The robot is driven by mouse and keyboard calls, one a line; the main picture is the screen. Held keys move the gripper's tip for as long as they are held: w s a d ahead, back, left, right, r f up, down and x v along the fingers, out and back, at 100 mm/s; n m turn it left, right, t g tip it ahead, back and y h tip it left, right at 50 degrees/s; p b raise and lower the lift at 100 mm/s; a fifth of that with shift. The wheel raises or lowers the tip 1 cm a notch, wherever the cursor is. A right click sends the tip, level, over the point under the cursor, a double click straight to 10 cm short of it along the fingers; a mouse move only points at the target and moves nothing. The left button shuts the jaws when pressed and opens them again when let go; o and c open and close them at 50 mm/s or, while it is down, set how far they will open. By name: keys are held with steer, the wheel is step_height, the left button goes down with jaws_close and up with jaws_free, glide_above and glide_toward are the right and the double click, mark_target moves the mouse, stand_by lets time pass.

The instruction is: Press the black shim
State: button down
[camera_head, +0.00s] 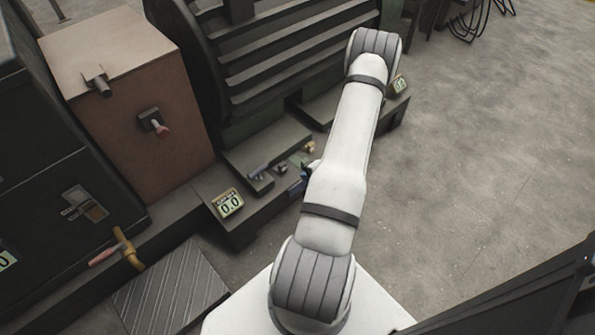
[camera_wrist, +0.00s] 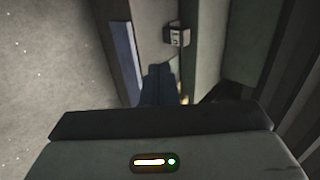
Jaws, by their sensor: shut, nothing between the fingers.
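My gripper (camera_wrist: 160,85) shows in the wrist view as dark fingers close together, shut and empty, pointing down at the machine's ledge. I cannot pick out the black shim for sure. A flat blue-grey strip (camera_wrist: 126,58) lies along the ledge's edge in the wrist view, left of the fingers and apart from them. Whether the fingers touch anything is hidden.
The ledge (camera_head: 265,145) carries a small dark cylindrical part (camera_head: 260,172) and other small fittings. A display reading 0.0 (camera_head: 229,203) stands left of them, and another display (camera_head: 399,85) is behind my arm. A brown cabinet (camera_head: 140,105) stands left.

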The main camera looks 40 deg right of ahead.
steer(key=shift+v, duration=1.25)
steer(key=w+a+r+n+g+h+p, duration=0.1)
steer(key=w+a+r+n+g+p, duration=0.3)
steer(key=r, duration=0.9)
steer(key=w+r+n+t+h+p, duration=0.1)
steer(key=r+n+p, duration=0.1)
steer(key=r+p, duration=0.8)
steer(key=w+a+r+n+g+h+p, duration=0.1)
steer(key=w+a+r+n+g+p, duration=0.15)
steer(key=r, duration=1.25)
steer(key=s+a+r+n+p, duration=0.25)
steer(key=a+r, duration=0.25)
steer(key=r, duration=0.4)
steer(key=s+a+r+n+p, duration=0.15)
steer(key=a+r+p, duration=0.3)
steer(key=r, duration=0.45)
steer(key=s+a+r+n+g+y+p, duration=0.1)
steer(key=s+a+r+n+p, duration=0.4)
steer(key=s+a+r, duration=0.5)
steer(key=a+r+y+p, duration=0.1)
steer(key=a+r, duration=0.2)
steer(key=r, duration=0.1)
steer(key=shift+y, duration=0.4)
steer(key=shift+s+a, duration=0.1)
